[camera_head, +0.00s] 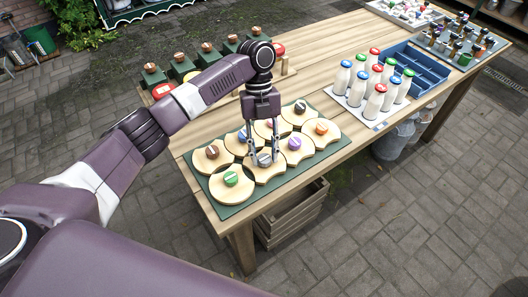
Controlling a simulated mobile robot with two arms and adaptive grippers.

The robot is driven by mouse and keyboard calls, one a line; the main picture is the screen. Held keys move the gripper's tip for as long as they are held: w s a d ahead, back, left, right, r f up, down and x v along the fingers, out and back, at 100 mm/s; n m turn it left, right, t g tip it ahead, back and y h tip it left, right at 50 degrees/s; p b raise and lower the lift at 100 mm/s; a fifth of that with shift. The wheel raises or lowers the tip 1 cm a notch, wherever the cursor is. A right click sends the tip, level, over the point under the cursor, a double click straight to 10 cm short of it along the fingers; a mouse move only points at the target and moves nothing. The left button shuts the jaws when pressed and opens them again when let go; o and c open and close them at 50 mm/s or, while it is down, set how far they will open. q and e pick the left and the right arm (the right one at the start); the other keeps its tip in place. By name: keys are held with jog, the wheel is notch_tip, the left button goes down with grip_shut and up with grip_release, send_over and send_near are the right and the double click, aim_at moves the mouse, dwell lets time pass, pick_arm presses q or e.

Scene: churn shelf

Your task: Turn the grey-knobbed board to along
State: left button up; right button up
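The grey-knobbed board (266,174) is a pale wooden board with concave sides in the front row on the green mat (236,212). Its grey knob (264,158) shows between the fingertips of my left gripper (263,159), which points straight down over it. The fingers stand one on each side of the knob. I cannot tell whether they touch it. The fingers and palm hide part of the board and its neighbours behind. My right gripper is not in view.
Other boards sit close around it, with green (231,179), brown (212,152), purple (294,143) and orange (321,128) knobs. Green blocks with brown knobs (179,57) stand behind my arm. Milk bottles (375,102) and a blue crate (428,72) are to the right.

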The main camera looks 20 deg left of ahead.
pick_arm(q)
jog(key=shift+o, duration=1.1)
jog(key=shift+r, duration=0.1)
jog(key=v, duration=1.1)
jog(key=shift+r, duration=0.4)
jog(key=shift+w, duration=0.15)
